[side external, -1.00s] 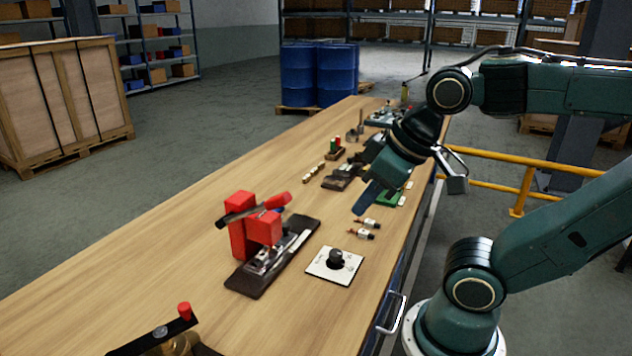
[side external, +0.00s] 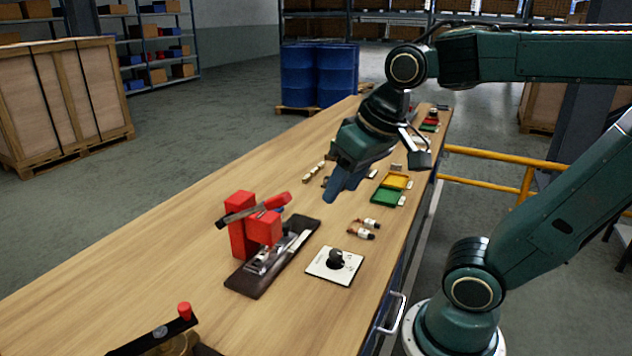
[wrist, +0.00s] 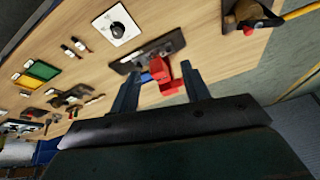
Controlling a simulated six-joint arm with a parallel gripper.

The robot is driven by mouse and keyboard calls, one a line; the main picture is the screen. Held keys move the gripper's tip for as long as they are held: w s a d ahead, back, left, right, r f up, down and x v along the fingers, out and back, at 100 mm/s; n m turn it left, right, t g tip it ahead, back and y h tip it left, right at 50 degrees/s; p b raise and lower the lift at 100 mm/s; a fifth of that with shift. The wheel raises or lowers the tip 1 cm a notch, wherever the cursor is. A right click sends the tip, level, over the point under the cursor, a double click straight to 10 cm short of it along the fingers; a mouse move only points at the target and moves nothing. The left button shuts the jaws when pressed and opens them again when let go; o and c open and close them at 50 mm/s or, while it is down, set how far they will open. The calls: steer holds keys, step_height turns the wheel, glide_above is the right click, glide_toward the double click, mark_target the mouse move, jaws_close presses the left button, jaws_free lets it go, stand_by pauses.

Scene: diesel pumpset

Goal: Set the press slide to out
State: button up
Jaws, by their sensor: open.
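The red press (side external: 243,226) stands on a dark base plate (side external: 256,278) on the bench, with a red-tipped lever on top. A metal slide (side external: 272,257) lies along the base; I cannot tell its exact setting. My gripper (side external: 336,192) hangs above the bench, behind and to the right of the press, apart from it. In the wrist view my gripper (wrist: 157,82) has its two fingers spread apart and empty. The red press (wrist: 166,77) shows between the fingers, farther off below them.
A white plate with a black knob (side external: 335,261) lies right of the press. A red-knobbed device (side external: 180,325) is at the near left. The bench's left side is clear.

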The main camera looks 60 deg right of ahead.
steer(key=w+d+m+g, duration=0.1)
steer(key=w+d+m, duration=0.25)
steer(key=w, duration=0.25)
steer(key=m+g, duration=0.4)
steer(key=m, duration=0.8)
glide_above(286, 224)
step_height(286, 224, down, 9)
steer(key=shift+r, duration=0.15)
step_height(286, 224, down, 14)
steer(key=shift+r, duration=0.1)
jaws_close()
